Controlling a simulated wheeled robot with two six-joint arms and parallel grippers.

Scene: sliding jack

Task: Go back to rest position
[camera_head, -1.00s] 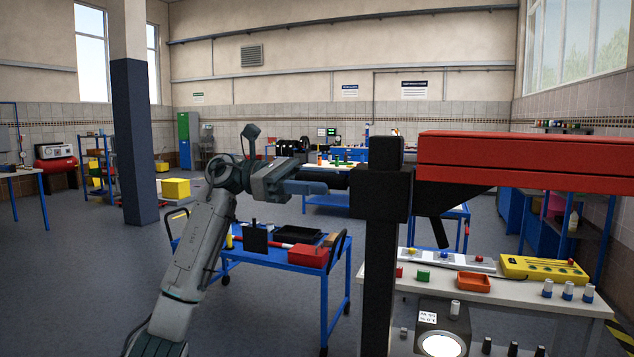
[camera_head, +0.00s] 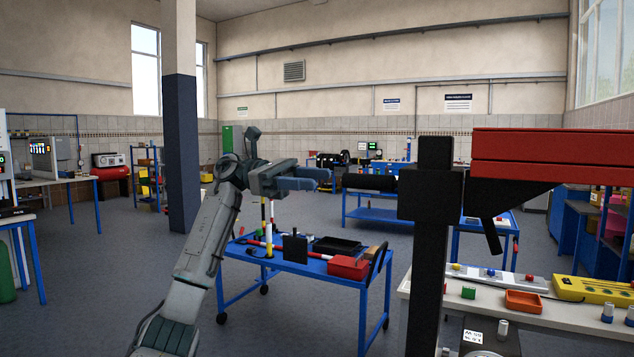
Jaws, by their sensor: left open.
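My left gripper (camera_head: 306,179) is held up in front of me at the middle left, with its fingers pointing right. It is open and nothing shows between its fingers. The black post (camera_head: 432,240) with a red beam (camera_head: 550,146) stands to the right of it. The black bar (camera_head: 370,182) reaches from the post toward my fingers, with a small gap in the picture. My right gripper is not in this view.
A blue trolley (camera_head: 325,268) with a red box (camera_head: 348,267) and black trays stands beyond my left arm. A white-topped bench (camera_head: 560,312) with an orange tray (camera_head: 523,301) is at the right. A column (camera_head: 182,150) stands at the left. Floor in front of the trolley is clear.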

